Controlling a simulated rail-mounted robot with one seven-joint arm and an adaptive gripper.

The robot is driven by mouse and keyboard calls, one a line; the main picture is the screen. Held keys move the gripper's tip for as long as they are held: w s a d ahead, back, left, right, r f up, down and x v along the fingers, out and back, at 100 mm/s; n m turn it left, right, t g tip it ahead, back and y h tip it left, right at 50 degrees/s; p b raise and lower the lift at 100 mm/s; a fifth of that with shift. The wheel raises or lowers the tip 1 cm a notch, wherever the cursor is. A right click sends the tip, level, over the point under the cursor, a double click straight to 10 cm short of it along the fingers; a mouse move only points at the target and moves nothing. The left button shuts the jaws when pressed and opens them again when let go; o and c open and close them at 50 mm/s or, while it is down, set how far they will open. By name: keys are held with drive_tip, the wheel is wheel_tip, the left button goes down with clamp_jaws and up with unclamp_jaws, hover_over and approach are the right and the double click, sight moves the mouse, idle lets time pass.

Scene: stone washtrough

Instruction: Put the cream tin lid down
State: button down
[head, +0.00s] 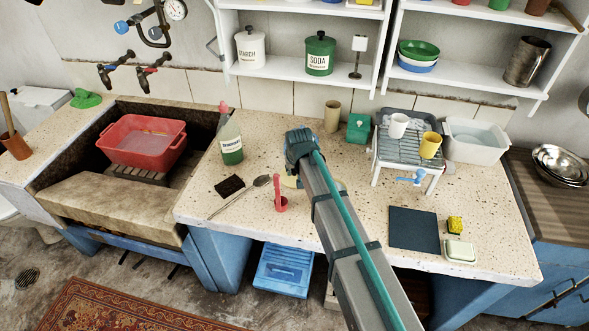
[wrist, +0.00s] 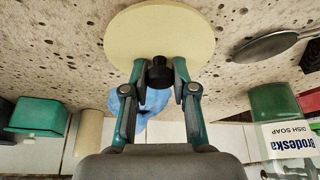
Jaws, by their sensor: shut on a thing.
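The cream tin lid (wrist: 160,28) is a round pale disc with a black knob in the wrist view. My gripper (wrist: 159,75) is shut on that knob, one finger on each side. The lid lies roughly flat over the speckled counter; I cannot tell whether it touches. In the head view only slivers of the lid (head: 290,182) show beside my arm, which hides the rest and my fingers.
A red-handled item (head: 281,198) stands close to the lid's left. A spoon (head: 240,195), dark sponge (head: 229,186) and dish soap bottle (head: 231,143) are farther left. A blue thing (wrist: 150,102) is partly hidden behind my fingers. A dark mat (head: 414,229) lies right.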

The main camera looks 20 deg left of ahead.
drive_tip(key=shift+f, duration=0.2)
drive_tip(key=c, duration=0.9)
unclamp_jaws()
drive_tip(key=shift+r, duration=0.15)
drive_tip(key=b+v, duration=0.2)
drive_tip(key=v, duration=1)
